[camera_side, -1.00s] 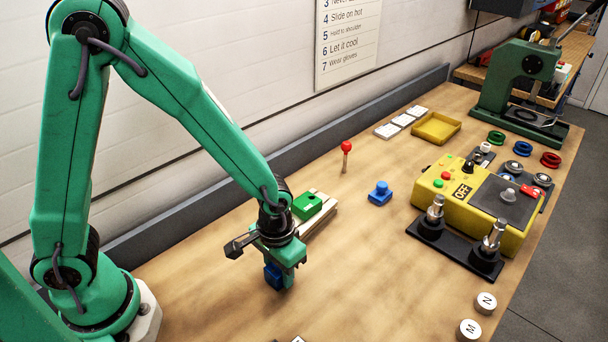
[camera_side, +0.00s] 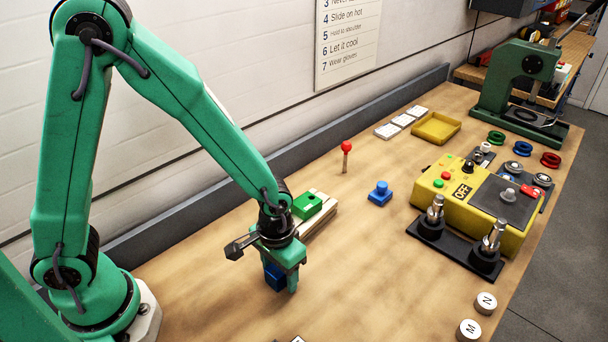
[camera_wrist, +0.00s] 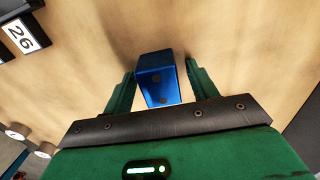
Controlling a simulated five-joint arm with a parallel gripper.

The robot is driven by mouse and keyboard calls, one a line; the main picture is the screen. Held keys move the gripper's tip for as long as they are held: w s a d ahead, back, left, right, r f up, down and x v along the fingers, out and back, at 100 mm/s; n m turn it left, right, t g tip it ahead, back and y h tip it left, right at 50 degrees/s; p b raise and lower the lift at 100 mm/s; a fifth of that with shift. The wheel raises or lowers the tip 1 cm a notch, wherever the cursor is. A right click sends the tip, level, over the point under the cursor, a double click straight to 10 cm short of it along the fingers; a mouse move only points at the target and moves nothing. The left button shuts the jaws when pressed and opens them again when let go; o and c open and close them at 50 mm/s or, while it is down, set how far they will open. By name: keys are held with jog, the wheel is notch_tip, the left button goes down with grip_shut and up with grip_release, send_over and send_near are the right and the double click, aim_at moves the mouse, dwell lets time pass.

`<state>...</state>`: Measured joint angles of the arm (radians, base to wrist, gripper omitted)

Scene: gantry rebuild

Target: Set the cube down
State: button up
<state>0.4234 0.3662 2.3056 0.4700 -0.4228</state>
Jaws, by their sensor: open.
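The blue cube (camera_wrist: 157,75) is between the two fingers of my gripper (camera_wrist: 158,85) in the wrist view, with a narrow gap showing on each side. In the side view the cube (camera_side: 274,276) shows below the green gripper (camera_side: 283,280), partly hidden by a finger. The jaws are open around it. The cube appears to rest on the wooden table (camera_side: 370,270), though its lower edge is hard to make out.
A green block on pale wooden strips (camera_side: 311,207) lies just behind my gripper. A blue knobbed piece (camera_side: 380,193) and a red-topped peg (camera_side: 346,155) stand further back. A yellow control box (camera_side: 470,200) is at right.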

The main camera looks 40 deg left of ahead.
notch_tip(320, 180, up, 12)
dwell(0.9)
jog(key=shift+a+r, duration=0.1)
jog(key=shift+r, duration=0.1)
jog(key=s+a+r+t, duration=0.2)
jog(key=s+a+r, duration=0.1)
jog(key=a+r, duration=0.3)
jog(key=s+a+r+t, duration=0.3)
jog(key=s+a+r, duration=0.1)
jog(key=a+r, duration=0.2)
jog(key=shift+s+a+t, duration=0.3)
jog(key=shift+a, duration=0.35)
dwell(1.1)
